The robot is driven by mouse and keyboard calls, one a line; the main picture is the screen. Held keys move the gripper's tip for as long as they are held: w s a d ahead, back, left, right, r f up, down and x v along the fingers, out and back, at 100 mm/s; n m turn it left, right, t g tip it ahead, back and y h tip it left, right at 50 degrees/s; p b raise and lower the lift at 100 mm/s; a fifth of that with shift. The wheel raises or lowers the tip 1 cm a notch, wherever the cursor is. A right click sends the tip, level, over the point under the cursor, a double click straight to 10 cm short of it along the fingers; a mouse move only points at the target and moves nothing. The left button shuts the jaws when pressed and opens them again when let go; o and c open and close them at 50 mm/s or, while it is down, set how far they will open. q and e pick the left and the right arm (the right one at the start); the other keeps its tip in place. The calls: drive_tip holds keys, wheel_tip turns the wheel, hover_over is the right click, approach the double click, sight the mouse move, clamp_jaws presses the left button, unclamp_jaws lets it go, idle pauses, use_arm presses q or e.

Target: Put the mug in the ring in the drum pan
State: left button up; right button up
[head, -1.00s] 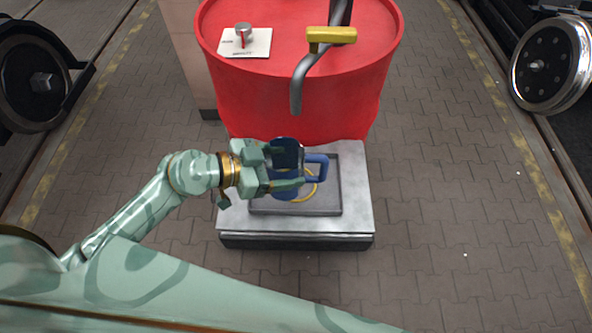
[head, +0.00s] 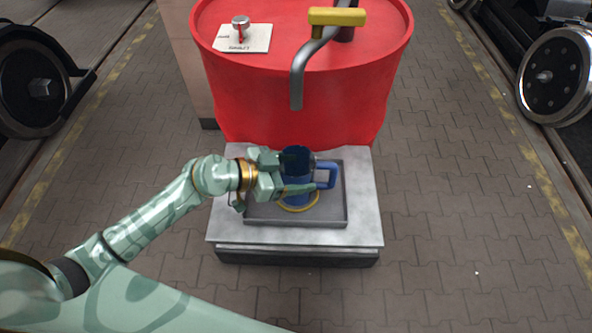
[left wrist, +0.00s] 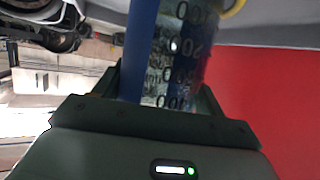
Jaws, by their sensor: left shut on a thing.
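The blue mug (head: 299,161) is upright, with its blue handle to the right. It also shows in the left wrist view (left wrist: 175,60), see-through with dark graduation marks. My left gripper (head: 289,176) is shut on the mug's sides from the left. The yellow ring (head: 300,209) lies in the grey drum pan (head: 334,220), and the mug's lower part appears within it. The ring's edge also shows in the left wrist view (left wrist: 233,8). I cannot tell whether the mug's base touches the pan floor. My right gripper is not in view.
The pan sits on a pale metal stand (head: 225,222). Behind it is a red drum (head: 295,105) with a grey spout (head: 297,85) and yellow handle (head: 337,17) overhead. A knob (head: 240,23) and card lie on the drum. Wheels stand at both sides; paving between is clear.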

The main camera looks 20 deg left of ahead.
use_arm(q)
drive_tip(key=o, duration=1)
drive_tip(key=shift+f, duration=0.1)
drive_tip(key=shift+s+a, duration=0.1)
drive_tip(key=p+v, duration=0.2)
drive_tip(key=v, duration=1)
drive_tip(key=shift+p, duration=0.35)
